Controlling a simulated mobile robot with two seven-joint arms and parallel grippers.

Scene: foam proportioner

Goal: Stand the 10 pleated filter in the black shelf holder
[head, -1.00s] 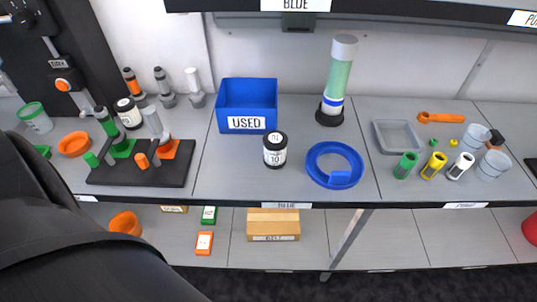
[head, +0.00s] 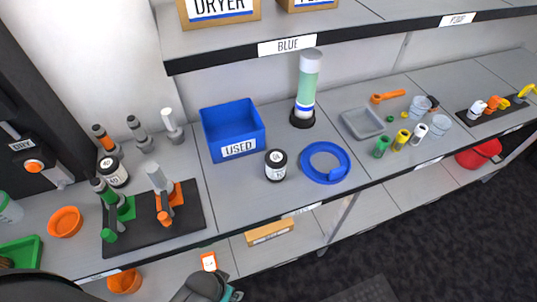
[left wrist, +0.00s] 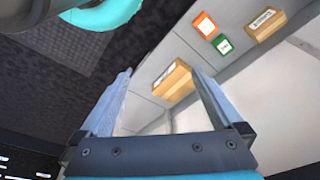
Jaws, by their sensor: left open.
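A short white cylinder with a black top (head: 276,165), marked "10" in the earlier head view, stands upright on the shelf and looks like the 10 filter. A tall clear tube with green inside (head: 307,80) stands in a round black base (head: 302,119), the likeliest black holder, though I cannot be sure. My left gripper (left wrist: 163,78) is open, with nothing visibly gripped between its fingers, and faces the lower shelf. In the head view only its dark wrist shows at the bottom edge, below and left of the filter. My right gripper is out of view.
A black tray of fittings (head: 190,222) and a similar "40" cylinder (head: 113,171) stand left. A cardboard box (head: 270,232) is on the lower shelf; another shelf (head: 300,38) overhangs the back.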

